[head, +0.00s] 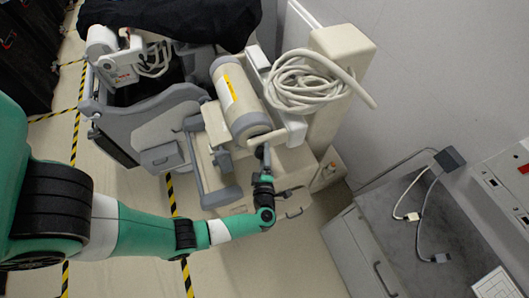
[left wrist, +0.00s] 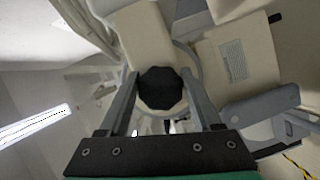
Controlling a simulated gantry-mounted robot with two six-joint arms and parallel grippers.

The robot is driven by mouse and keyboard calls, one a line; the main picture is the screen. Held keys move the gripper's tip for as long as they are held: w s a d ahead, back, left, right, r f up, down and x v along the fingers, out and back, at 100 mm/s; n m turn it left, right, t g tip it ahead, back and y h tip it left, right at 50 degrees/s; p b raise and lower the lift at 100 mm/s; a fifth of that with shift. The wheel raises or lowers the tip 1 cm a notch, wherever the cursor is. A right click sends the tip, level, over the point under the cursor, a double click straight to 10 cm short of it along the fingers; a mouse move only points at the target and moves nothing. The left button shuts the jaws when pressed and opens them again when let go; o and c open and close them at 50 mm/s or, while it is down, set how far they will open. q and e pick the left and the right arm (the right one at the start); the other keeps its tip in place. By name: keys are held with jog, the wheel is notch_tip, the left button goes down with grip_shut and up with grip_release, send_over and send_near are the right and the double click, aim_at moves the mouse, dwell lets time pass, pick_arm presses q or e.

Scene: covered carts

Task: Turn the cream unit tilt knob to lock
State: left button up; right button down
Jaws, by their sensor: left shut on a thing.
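The cream unit (head: 342,48) stands in the middle of the head view, with a cream cylinder (head: 238,90) lying in front of its column. In the left wrist view a black, lobed tilt knob (left wrist: 161,88) sits at the unit, between my fingers. My left gripper (head: 264,152) reaches the near end of the unit, below the cylinder, and is shut on the knob, with a finger at each side. In the head view the knob is hidden by the gripper and the unit. I cannot tell the knob's turn angle. My right gripper is not in view.
A coiled cream cable (head: 300,85) hangs on the unit. A dark cover (head: 170,18) drapes over the back. A grey cart (head: 355,250) with loose cables on top stands at the right. Floor (head: 120,185) with yellow-black tape shows at left.

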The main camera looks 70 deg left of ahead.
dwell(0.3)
pick_arm(q)
jog(key=o, duration=1.4)
jog(key=shift+c, duration=0.2)
jog(key=v, duration=1.1)
jog(key=shift+d+b, duration=0.25)
jog(key=shift+b, duration=0.05)
jog(key=shift+s, duration=0.15)
